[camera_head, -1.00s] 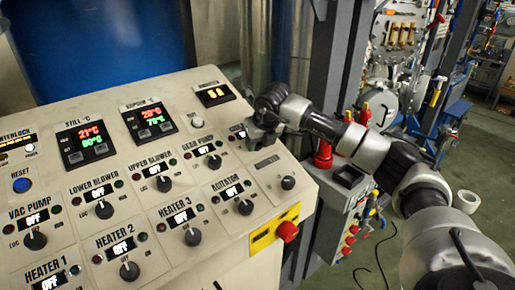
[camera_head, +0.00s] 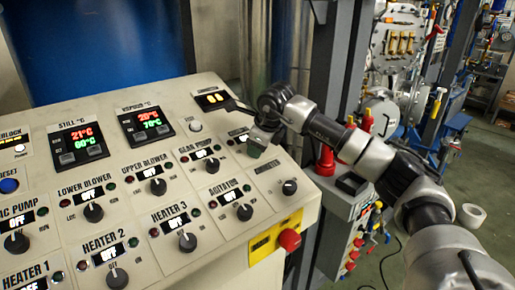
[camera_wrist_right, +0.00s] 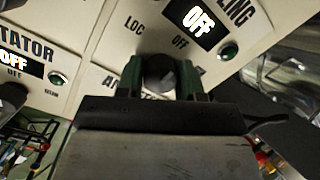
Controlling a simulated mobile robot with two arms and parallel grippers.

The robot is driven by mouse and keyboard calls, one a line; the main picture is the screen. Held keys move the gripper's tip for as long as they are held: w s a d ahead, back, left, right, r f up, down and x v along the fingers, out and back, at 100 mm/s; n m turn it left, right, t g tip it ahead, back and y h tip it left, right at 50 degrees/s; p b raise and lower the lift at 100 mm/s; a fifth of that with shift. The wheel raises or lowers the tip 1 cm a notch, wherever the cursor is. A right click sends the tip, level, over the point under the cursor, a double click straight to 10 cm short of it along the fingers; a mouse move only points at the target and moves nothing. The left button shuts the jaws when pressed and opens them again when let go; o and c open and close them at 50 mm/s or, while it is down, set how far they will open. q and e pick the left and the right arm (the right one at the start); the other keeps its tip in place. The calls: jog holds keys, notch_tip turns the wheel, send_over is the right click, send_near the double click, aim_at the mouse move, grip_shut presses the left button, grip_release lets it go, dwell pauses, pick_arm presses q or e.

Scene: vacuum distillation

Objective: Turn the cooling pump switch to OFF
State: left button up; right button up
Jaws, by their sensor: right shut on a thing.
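The cooling pump switch is a black rotary knob (camera_wrist_right: 158,70) on the beige panel. In the head view my right gripper (camera_head: 258,147) is at the panel's upper right edge and hides the knob. My left gripper is not in view.
The sloped panel (camera_head: 215,230) carries several other knobs, including the agitator knob (camera_head: 245,212) and a knob (camera_head: 289,187) at the right. A red button on a yellow plate (camera_head: 289,240) is at the front right. A grey post (camera_head: 340,80) stands behind my right arm.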

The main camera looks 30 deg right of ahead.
jog(key=shift+r, duration=0.1)
dwell(0.3)
jog(key=o, duration=0.9)
jog(key=shift+o, duration=0.2)
jog(key=shift+s+r+b, duration=0.2)
jog(key=shift+r+b, duration=0.15)
jog(key=shift+r, duration=0.05)
jog(key=b+v, duration=0.2)
jog(key=v, duration=0.8)
jog(key=shift+b, duration=0.3)
jog(key=shift+f, duration=0.15)
